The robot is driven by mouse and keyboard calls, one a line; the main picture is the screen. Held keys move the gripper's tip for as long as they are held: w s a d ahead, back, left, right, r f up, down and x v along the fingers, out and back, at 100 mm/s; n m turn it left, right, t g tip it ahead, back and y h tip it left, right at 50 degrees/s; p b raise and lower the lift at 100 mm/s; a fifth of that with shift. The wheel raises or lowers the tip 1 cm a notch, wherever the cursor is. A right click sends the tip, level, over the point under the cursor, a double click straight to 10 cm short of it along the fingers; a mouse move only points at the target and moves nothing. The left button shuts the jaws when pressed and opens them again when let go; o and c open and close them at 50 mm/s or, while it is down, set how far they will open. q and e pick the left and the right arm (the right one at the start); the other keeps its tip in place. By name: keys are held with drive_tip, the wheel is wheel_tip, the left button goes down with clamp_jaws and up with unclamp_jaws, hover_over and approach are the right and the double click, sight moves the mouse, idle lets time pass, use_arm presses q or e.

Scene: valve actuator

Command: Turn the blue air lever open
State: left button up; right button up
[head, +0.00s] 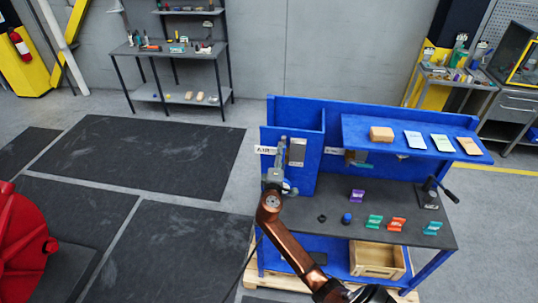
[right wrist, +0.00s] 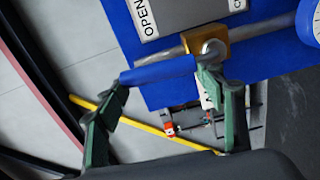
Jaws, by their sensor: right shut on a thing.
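The blue air lever (right wrist: 158,72) shows in the right wrist view as a blue sleeve beside a brass valve body (right wrist: 206,42) on a grey pipe. My right gripper (right wrist: 163,79) has its green fingers at the two ends of the blue sleeve and is shut on it. A panel with the label OPEN (right wrist: 145,17) is above the lever; a second label beside it is partly cut off. In the head view my right gripper (head: 275,181) is at the AIR sign (head: 266,150) on the blue bench's left panel, and it hides the lever there. My left gripper is not in view.
The blue bench (head: 293,111) has a dark top with several coloured cards, a blue knob (head: 346,218) and a black lever on a stand (head: 431,193) at the right. A wooden crate (head: 378,261) is below.

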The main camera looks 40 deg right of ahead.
drive_tip(key=shift+a+f, duration=0.1)
idle(0.3)
drive_tip(key=o, duration=1.7)
drive_tip(key=v, duration=1.2)
